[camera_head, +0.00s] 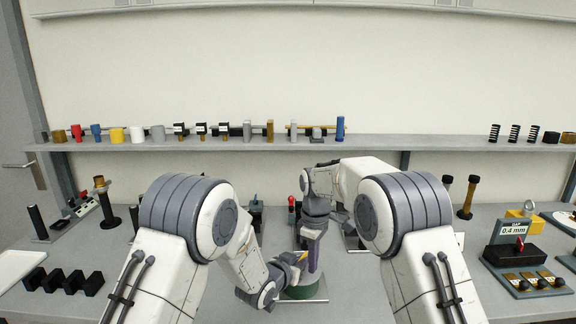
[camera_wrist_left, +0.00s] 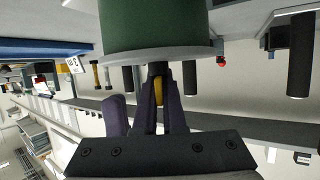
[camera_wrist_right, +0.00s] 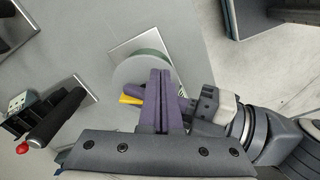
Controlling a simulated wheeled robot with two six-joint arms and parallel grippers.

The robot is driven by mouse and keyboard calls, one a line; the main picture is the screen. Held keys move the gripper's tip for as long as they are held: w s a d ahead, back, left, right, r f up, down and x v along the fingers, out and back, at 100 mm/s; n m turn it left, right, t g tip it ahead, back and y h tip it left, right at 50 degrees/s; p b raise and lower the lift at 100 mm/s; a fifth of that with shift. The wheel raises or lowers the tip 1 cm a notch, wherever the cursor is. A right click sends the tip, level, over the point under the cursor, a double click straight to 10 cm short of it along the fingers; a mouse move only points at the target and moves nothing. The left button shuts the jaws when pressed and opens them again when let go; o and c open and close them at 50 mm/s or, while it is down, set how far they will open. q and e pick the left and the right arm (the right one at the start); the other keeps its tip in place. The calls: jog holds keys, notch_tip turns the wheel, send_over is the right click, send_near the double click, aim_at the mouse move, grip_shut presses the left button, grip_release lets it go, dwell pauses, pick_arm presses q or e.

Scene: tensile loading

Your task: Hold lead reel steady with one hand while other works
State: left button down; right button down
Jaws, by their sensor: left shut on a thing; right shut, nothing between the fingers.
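The lead reel is a green drum (camera_head: 300,292) with a grey flange, standing at the front middle of the bench. It looks upside down in the left wrist view (camera_wrist_left: 152,28), with a black post beyond its flange (camera_wrist_left: 158,68). My left gripper (camera_head: 303,258) is shut at this post, above the flange. A yellow piece (camera_wrist_left: 160,90) shows between its fingers; their exact contact is partly hidden. My right gripper (camera_head: 312,236) is shut and empty, pointing down over the reel close beside the left one. Its closed fingers cover part of the reel's flange (camera_wrist_right: 128,72) in the right wrist view (camera_wrist_right: 160,80).
A flat pale plate (camera_wrist_right: 130,42) lies under the reel. Several black blocks (camera_head: 65,281) stand at the left. A 0.4 mm sign (camera_head: 514,231) and a black block stand at the right. A shelf (camera_head: 230,145) with small parts runs along the back.

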jog(key=shift+w+a, duration=0.35)
jog(key=shift+w, duration=0.15)
dwell(0.6)
jog(key=shift+w+d, duration=0.15)
jog(key=shift+d, duration=0.05)
dwell(0.4)
jog(key=shift+w+d, duration=0.35)
jog(key=shift+w, duration=0.05)
jog(key=shift+w+d, duration=0.2)
jog(key=shift+w, duration=0.35)
jog(key=shift+w, duration=0.2)
jog(key=shift+d, duration=0.1)
jog(key=shift+d, duration=0.35)
jog(key=shift+r, duration=3)
